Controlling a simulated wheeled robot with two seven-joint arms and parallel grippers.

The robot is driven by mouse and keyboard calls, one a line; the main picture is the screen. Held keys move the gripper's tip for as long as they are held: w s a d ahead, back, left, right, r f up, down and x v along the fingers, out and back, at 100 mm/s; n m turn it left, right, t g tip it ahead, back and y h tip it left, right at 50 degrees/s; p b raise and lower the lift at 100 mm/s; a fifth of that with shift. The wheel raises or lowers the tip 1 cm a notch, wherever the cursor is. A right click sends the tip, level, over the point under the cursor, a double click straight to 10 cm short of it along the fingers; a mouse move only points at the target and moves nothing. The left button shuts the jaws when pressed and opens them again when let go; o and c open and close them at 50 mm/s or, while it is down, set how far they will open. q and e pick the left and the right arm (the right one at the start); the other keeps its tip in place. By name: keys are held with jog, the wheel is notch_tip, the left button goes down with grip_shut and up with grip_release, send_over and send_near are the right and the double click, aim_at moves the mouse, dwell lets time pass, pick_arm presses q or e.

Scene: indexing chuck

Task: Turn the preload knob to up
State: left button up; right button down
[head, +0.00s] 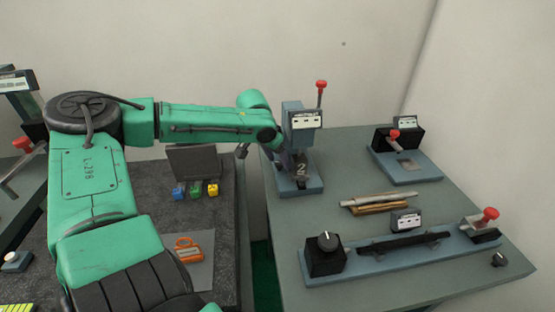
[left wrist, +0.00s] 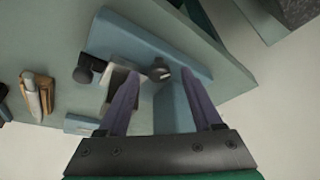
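In the head view my left gripper (head: 290,157) is at the blue-grey upright station (head: 302,119), and the knob there is mostly hidden. Another black knob (head: 326,240) with a white pointer stands on a black box at the table's front left. Labels are too small to read. My right gripper is not in view.
The station carries a red-tipped lever (head: 321,86). On the green-grey table (head: 345,160) lie metal and wooden bars (head: 375,204), a long blue fixture (head: 390,262) with a red-knobbed clamp, and another fixture (head: 405,165) at the back right. A dark bench is at left.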

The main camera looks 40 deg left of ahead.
pick_arm(q)
jog(key=shift+r, duration=0.1)
jog(key=v, duration=0.3)
jog(key=shift+s+r+p, duration=0.1)
jog(key=shift+r+p, duration=0.05)
jog(key=shift+p, duration=0.15)
jog(key=b, duration=0.3)
send_near(279, 162)
jog(key=v, duration=0.6)
jog(key=shift+r+p, duration=0.25)
jog(key=shift+p, duration=0.05)
jog(key=shift+s, duration=0.1)
